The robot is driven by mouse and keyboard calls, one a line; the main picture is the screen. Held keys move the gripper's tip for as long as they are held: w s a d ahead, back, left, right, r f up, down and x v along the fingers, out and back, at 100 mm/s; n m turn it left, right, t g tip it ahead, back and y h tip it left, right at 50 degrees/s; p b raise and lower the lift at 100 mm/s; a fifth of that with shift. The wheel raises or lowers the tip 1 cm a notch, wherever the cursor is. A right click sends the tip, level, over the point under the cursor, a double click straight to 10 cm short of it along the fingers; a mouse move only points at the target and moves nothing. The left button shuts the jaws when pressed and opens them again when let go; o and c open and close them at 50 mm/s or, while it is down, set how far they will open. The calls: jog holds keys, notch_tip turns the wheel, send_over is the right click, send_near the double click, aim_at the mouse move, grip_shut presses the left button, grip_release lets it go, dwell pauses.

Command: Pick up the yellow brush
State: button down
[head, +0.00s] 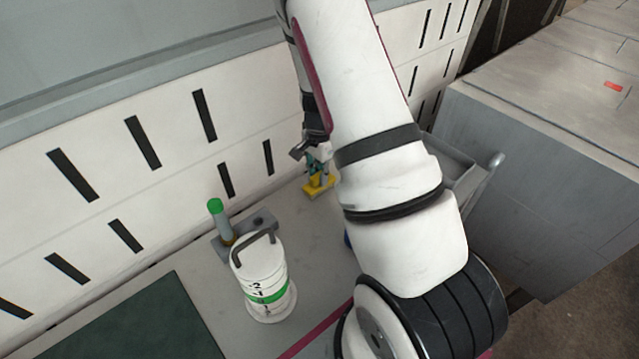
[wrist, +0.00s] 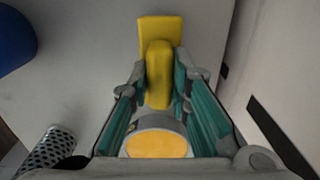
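The yellow brush (head: 318,187) rests on the grey surface near the slotted white wall in the head view. In the wrist view, the brush (wrist: 158,75) shows a flat yellow end and a raised yellow part between my fingers. My gripper (head: 318,165) is just above the brush and around its upper part. In the wrist view, my gripper's teal-padded fingers (wrist: 160,78) flank the yellow part closely on both sides. I cannot tell whether both pads press on it. A yellow-orange disc with a grey rim shows close to the gripper's base; what it belongs to is unclear.
A white canister (head: 262,285) with a green band and a dark handle stands left of the brush. Behind it is a green-capped tube (head: 218,215) on a grey holder. A blue object (wrist: 15,40) lies at left in the wrist view. The slotted wall (head: 140,175) is close.

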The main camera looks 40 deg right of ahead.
jog(key=shift+r, duration=0.1)
notch_tip(320, 180, up, 10)
jog(key=shift+f, duration=0.1)
jog(key=c, duration=2)
grip_release()
grip_shut()
